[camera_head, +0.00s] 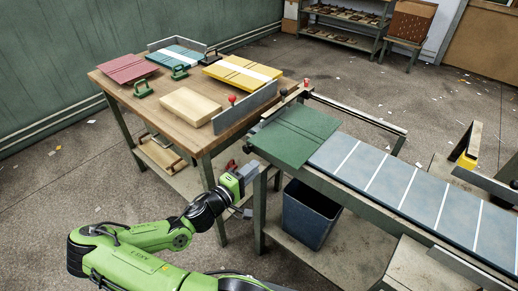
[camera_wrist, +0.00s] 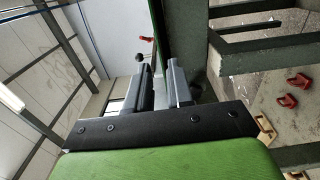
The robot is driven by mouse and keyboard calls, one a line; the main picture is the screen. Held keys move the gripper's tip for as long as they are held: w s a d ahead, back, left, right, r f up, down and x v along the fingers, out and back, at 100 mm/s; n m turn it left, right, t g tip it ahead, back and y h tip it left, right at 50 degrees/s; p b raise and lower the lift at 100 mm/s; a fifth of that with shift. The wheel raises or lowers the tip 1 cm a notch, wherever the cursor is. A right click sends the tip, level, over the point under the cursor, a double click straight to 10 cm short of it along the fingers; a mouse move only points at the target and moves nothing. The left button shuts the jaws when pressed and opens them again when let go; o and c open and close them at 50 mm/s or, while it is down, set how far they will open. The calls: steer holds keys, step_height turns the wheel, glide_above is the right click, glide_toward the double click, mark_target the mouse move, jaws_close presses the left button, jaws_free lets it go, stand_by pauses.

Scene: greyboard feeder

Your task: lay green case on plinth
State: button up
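The green case (camera_head: 296,130) is a flat green folded board lying at the left end of the feeder belt, with creases along it. In the wrist view a dark green edge (camera_wrist: 162,30), likely the case seen edge-on, lies beyond the fingers. My gripper (camera_head: 252,167) is just in front of the case's near left corner; I cannot see it touching. In the wrist view the two grey fingers (camera_wrist: 158,85) stand apart with a gap between them. No thing is clearly held. A pale wooden block (camera_head: 190,106), perhaps the plinth, sits on the wooden table, bare on top.
The wooden table (camera_head: 222,138) also holds a red board (camera_head: 127,68), a blue-and-white board (camera_head: 177,56), a yellow-and-white board (camera_head: 243,73) and green clamp-like handles (camera_head: 142,89). Grey upright fences (camera_head: 245,106) stand at its edges. A dark bin (camera_head: 309,214) is under the feeder (camera_head: 420,200).

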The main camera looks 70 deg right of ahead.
mark_target(271, 154)
steer(key=x, duration=0.9)
steer(key=shift+s+d+p, duration=0.1)
steer(key=shift+s+p, duration=0.15)
steer(key=shift+p, duration=0.15)
jaws_close()
